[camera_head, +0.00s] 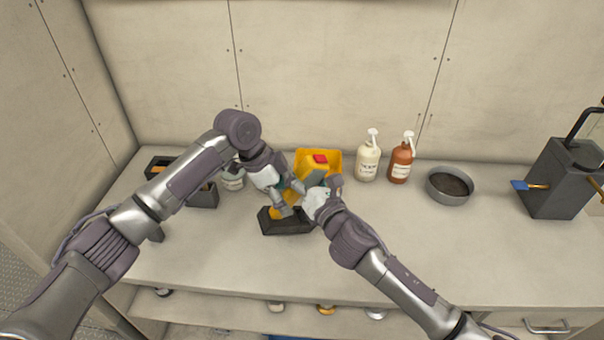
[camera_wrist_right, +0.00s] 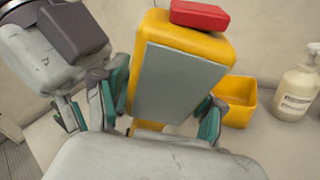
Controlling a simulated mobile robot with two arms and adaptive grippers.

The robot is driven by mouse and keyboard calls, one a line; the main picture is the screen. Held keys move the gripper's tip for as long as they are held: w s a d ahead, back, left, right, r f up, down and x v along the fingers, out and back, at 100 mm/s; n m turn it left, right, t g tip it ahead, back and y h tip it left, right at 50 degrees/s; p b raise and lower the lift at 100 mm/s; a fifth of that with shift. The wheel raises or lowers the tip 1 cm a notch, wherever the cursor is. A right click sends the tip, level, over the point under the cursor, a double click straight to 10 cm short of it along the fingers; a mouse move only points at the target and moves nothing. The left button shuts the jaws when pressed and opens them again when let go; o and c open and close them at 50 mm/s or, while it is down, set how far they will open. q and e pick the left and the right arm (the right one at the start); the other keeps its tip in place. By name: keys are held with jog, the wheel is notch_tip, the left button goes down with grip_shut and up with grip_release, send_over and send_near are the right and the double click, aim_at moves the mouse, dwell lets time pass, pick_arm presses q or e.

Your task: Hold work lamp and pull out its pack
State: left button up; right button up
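The work lamp (camera_head: 311,176) is a yellow body with a red block (camera_head: 320,159) on top. It stands near the middle of the bench above a black base (camera_head: 285,222). In the right wrist view the lamp shows a grey panel (camera_wrist_right: 178,85) and the red block (camera_wrist_right: 199,14). My right gripper (camera_wrist_right: 163,108) has one teal-padded finger on each side of the lamp, close to its edges; firm contact cannot be told. My left gripper (camera_head: 284,203) is low at the lamp's left, by the black base; its fingertips are mostly hidden. I cannot tell which part is the pack.
A yellow open bin (camera_wrist_right: 240,101) stands behind the lamp. A white pump bottle (camera_head: 367,162), a brown pump bottle (camera_head: 401,163) and a grey bowl (camera_head: 450,188) stand to the right. A dark tray (camera_head: 203,196) is at left. The bench front is clear.

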jog(key=c, duration=1.1)
jog(key=o, duration=1.6)
jog(key=shift+c, duration=0.2)
jog(key=shift+s+d, duration=0.1)
jog(key=shift+s, duration=0.1)
jog(key=shift+s+d, duration=0.3)
jog(key=shift+s, duration=0.2)
jog(key=shift+w+a, duration=0.2)
jog(key=shift+w, duration=0.15)
jog(key=shift+w+a, duration=0.2)
jog(key=shift+w, duration=0.15)
jog(key=c, duration=1.2)
